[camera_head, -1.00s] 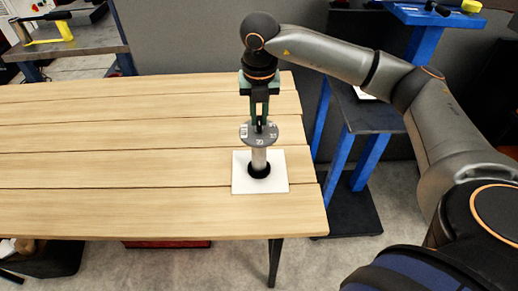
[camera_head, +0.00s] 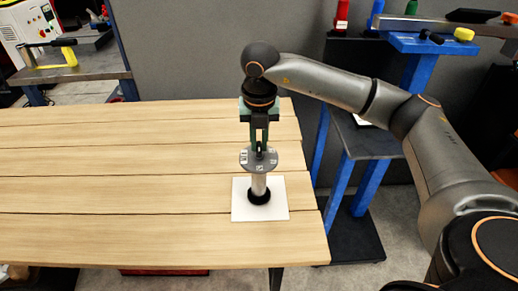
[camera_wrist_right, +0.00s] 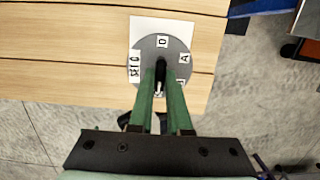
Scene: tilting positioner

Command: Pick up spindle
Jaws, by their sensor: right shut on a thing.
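The spindle (camera_head: 259,183) stands upright, with a grey lettered disc on top, a pale shaft and a black round foot. Its foot is over a white square plate (camera_head: 240,213) on the wooden table; I cannot tell whether it touches. My right gripper (camera_head: 258,149) points down from above, shut on the spindle's top above the disc. In the right wrist view, the green fingers (camera_wrist_right: 161,76) meet over the middle of the disc (camera_wrist_right: 151,46), which has letter labels near its rim. The shaft and foot are hidden there. My left gripper is not in view.
The wooden table (camera_head: 120,190) is clear to the left of the plate. Its right edge is close to the plate. A blue-framed stand (camera_head: 345,180) is to the right, with coloured bottles behind. A grey workbench (camera_head: 75,68) with a yellow-handled tool stands at the back left.

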